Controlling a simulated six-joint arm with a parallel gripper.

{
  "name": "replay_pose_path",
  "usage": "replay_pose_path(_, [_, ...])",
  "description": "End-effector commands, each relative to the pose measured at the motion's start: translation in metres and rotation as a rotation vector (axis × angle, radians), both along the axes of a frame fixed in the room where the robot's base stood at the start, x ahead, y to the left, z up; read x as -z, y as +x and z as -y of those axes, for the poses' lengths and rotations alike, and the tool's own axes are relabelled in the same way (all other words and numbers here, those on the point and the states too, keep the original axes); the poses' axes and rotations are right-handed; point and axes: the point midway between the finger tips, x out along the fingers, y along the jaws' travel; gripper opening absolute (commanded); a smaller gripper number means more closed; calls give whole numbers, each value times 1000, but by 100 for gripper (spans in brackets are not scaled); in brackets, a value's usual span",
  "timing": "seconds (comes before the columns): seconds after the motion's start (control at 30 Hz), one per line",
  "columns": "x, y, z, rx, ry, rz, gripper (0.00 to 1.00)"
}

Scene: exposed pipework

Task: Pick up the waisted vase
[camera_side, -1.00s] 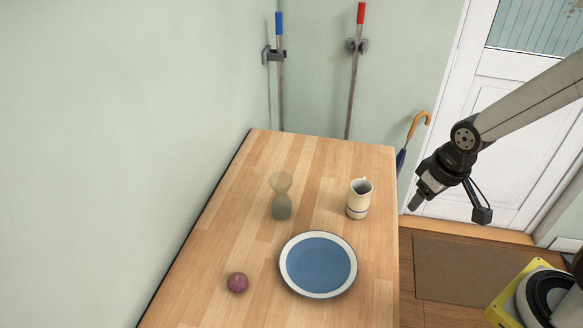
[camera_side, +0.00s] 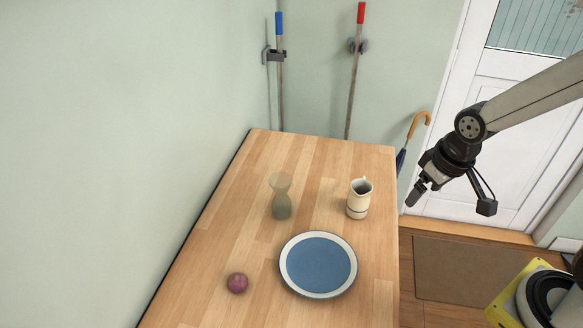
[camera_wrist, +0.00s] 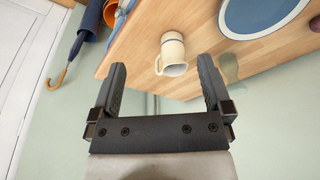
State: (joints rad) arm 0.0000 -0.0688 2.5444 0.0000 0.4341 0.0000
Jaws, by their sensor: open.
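The waisted vase (camera_side: 281,197) stands upright on the wooden table, left of the jug. It has a tan upper half, a grey-green lower half and a narrow middle. In the wrist view a grey-green shape (camera_wrist: 229,66) near the right finger looks like part of it, partly hidden by that finger. My gripper (camera_side: 412,204) is off the table's right side, well apart from the vase. In the wrist view my gripper (camera_wrist: 162,76) has its two fingers wide apart with nothing between them held.
A cream jug (camera_side: 358,199) with a blue band stands right of the vase, between it and my gripper. A blue plate with a white rim (camera_side: 318,264) and a purple onion-like ball (camera_side: 237,283) lie nearer the front. The wall (camera_side: 120,150) borders the table's left.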

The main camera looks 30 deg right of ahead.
Motion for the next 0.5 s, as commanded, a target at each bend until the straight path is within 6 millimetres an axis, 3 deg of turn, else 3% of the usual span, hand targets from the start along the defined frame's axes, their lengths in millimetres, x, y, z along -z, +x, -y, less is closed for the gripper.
replay_pose_path(0.37, [-30, 0, 0, 0, 0, 3, 100])
replay_pose_path(0.5, [-31, 6, -2, 43, 24, -21, 100])
